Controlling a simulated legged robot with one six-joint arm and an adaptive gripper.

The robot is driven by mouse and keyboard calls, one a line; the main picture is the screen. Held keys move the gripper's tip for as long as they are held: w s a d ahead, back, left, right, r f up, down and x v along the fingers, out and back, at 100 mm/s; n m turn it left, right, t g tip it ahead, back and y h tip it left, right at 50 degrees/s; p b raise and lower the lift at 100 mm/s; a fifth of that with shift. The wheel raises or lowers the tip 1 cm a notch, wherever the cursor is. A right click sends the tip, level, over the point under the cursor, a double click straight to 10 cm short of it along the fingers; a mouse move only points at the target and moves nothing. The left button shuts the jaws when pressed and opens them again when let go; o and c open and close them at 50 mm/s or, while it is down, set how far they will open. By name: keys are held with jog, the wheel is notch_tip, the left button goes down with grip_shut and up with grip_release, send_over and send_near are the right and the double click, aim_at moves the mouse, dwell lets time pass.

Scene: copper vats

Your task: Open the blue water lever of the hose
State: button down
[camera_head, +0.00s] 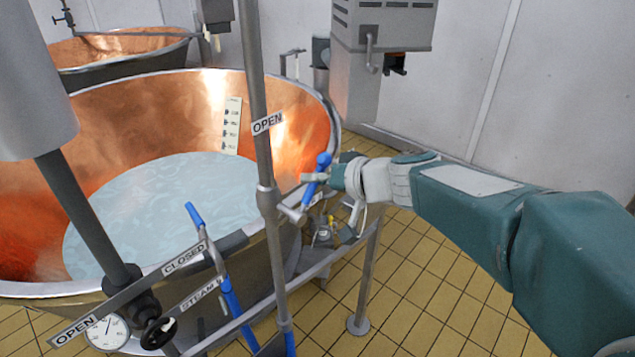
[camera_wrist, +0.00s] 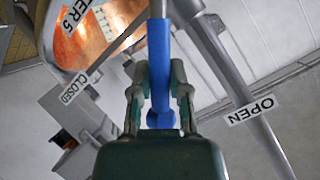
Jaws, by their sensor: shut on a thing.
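The blue water lever (camera_head: 317,178) stands tilted on a pipe fitting, just right of the upright grey pipe with an OPEN label. My gripper (camera_head: 333,176) reaches in from the right and is at the lever. In the wrist view the lever (camera_wrist: 159,50) runs between the two fingers of my gripper (camera_wrist: 158,75), which are shut on it. The lever's lower joint is partly hidden by my gripper in the head view.
The copper vat (camera_head: 180,110) holds pale liquid behind the pipes. Another blue-tipped lever (camera_head: 195,215) stands left, near the CLOSED label (camera_head: 185,257) and STEAM label. A round gauge (camera_head: 107,332) is at lower left. Tiled floor (camera_head: 440,290) lies open below my arm.

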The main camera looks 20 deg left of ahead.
aim_at(297, 213)
jog(key=shift+s+a+r+n+t+h, duration=0.15)
jog(key=shift+s+r+n+t, duration=0.1)
jog(key=shift+s+n+t, duration=0.3)
jog(key=shift+s+a+r+n+t+h, duration=0.2)
jog(key=shift+s+n+t, duration=0.25)
jog(key=shift+s+n, duration=0.2)
jog(key=shift+s+a+r+n+t, duration=0.1)
jog(key=shift+s+a+n+t, duration=0.15)
jog(key=shift+s+n+t, duration=0.7)
jog(key=shift+s+n, duration=0.2)
jog(key=shift+n, duration=0.05)
jog(key=c, duration=0.8)
grip_release()
jog(key=shift+o, duration=1.1)
jog(key=shift+a, duration=0.15)
jog(key=shift+r, duration=0.15)
jog(key=v, duration=1.1)
jog(key=shift+d, duration=0.35)
jog(key=shift+s+r, duration=0.1)
jog(key=shift+s, duration=0.05)
